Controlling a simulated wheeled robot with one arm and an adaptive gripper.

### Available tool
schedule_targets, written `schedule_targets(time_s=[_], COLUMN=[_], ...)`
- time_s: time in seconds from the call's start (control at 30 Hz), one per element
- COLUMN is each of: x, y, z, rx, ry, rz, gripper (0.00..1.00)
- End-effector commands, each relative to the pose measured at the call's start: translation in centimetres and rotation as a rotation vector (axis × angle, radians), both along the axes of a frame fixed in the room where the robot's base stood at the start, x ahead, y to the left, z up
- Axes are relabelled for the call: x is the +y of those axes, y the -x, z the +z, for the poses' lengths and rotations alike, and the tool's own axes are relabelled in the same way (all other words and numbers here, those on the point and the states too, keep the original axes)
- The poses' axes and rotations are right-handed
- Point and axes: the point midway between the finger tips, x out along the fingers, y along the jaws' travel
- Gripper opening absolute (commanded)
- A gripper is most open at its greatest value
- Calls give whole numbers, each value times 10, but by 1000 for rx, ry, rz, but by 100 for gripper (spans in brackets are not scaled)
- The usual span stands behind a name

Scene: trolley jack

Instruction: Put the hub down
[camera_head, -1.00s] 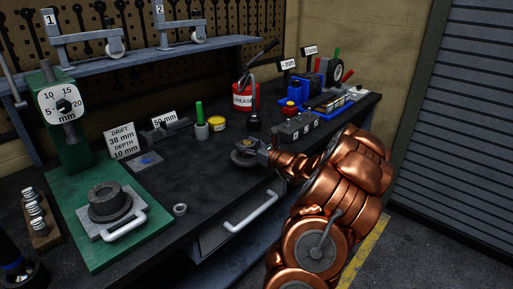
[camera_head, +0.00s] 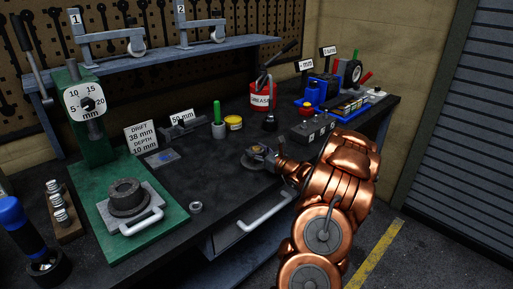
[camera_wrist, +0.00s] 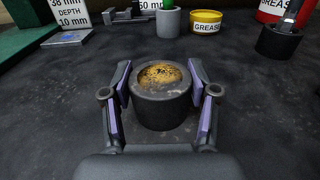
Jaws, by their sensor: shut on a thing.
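The hub (camera_wrist: 160,112) is a short dark cylinder with a golden-brown, greasy-looking top. My gripper (camera_wrist: 160,100) is shut on it, one purple-padded finger on each side.
A green press (camera_head: 91,150) with a dark bored block (camera_head: 128,196) on a handled plate stands left. A small ring (camera_head: 195,207) lies near the front edge. A yellow tin (camera_head: 234,123), grey cup (camera_head: 218,130) and red grease can (camera_head: 262,98) stand behind. Bench around the hub is clear.

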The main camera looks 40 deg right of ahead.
Motion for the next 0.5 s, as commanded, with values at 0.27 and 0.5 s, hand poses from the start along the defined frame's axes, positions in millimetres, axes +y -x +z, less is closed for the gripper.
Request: schedule_targets(time_s=[0.27, 0.5], x=[-1, -1], y=[0, 0], z=[3, 0], rx=[-7, -4], ry=[3, 3], rz=[-1, -1], gripper=[4, 72])
